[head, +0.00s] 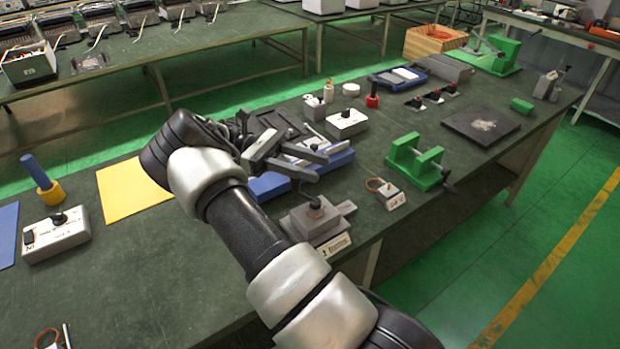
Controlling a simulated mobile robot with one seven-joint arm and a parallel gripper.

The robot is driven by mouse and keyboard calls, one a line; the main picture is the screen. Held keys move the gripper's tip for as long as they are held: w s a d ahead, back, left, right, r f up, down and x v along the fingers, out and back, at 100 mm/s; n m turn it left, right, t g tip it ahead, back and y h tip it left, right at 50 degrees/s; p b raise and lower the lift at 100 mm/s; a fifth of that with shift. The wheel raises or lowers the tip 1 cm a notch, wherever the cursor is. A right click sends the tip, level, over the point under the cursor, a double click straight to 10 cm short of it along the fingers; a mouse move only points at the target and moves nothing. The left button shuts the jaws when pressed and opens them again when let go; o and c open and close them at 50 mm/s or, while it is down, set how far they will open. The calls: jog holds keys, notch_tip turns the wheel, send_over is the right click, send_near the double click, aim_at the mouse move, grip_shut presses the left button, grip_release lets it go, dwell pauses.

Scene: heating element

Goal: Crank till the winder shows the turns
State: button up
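A green stand with two uprights (415,162) is on the near right part of the bench. A dark crank-like handle (448,186) sticks out at its right end. It looks like the winder, but I cannot read any turn count on it. My gripper (322,167) is over the blue tray, left of the green stand and apart from it. Its two fingers are spread, with nothing seen between them. A larger green device with a long lever (495,55) stands at the far right; I cannot tell whether it is also a winder.
A small box with a copper ring (388,193) is beside the green stand. A dark plate (481,126) lies to the right. My gripper partly covers the blue tray (270,186). A yellow sheet (130,192) lies left.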

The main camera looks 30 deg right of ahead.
jog(key=shift+r, duration=1.85)
jog(key=shift+c, duration=0.4)
jog(key=shift+d, duration=0.1)
jog(key=c, duration=0.4)
jog(key=n+t, duration=0.1)
jog(key=s+d+f+n+t+y, duration=0.1)
jog(key=d+f+n+t+y+p, duration=0.1)
jog(key=n+t, duration=0.1)
jog(key=shift+s, duration=0.3)
grip_shut()
jog(key=a+n+t+y, duration=0.1)
jog(key=n+t, duration=0.1)
jog(key=a+f+n+t+y, duration=0.1)
jog(key=t, duration=0.1)
jog(key=shift+w+a+f+n+p, duration=0.1)
jog(key=shift+a+n+p, duration=0.2)
jog(key=shift+a+n, duration=0.1)
jog(key=w+a+r+n+t+y, duration=0.2)
jog(key=a+r+n+t+y, duration=0.35)
jog(key=a, duration=0.55)
jog(key=w+d+f+t+h, duration=0.1)
jog(key=d+f+t+h, duration=0.1)
jog(key=d+f, duration=0.4)
jog(key=shift+w+f, duration=0.4)
jog(key=shift+f, duration=1.45)
